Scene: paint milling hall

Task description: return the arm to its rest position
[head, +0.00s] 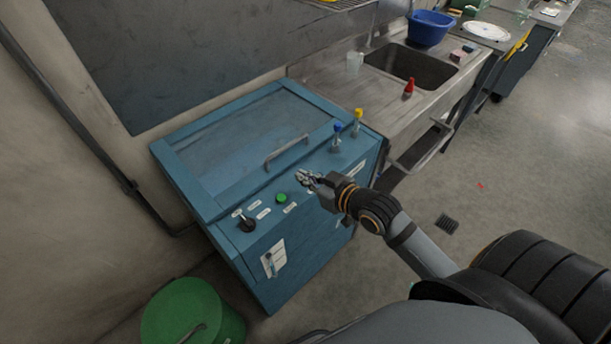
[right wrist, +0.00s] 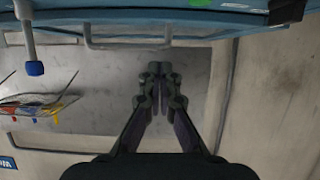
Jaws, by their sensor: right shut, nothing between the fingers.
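My right gripper (head: 311,179) is over the front edge of the blue machine (head: 325,110), near its control panel. Its fingers are together and hold nothing. The right wrist view shows the shut fingers (right wrist: 160,95) in the middle, with the blue machine's edge (right wrist: 190,28) along the top. My right arm comes in from the lower right of the head view. My left gripper is not in view.
The panel has a green button (head: 282,198), a black knob (head: 246,223), and blue (head: 337,130) and yellow (head: 358,115) levers. A handle (head: 286,152) is on the lid. A green bucket (head: 190,312) stands in front. A sink (head: 410,66) is behind right. The floor at right is mostly clear.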

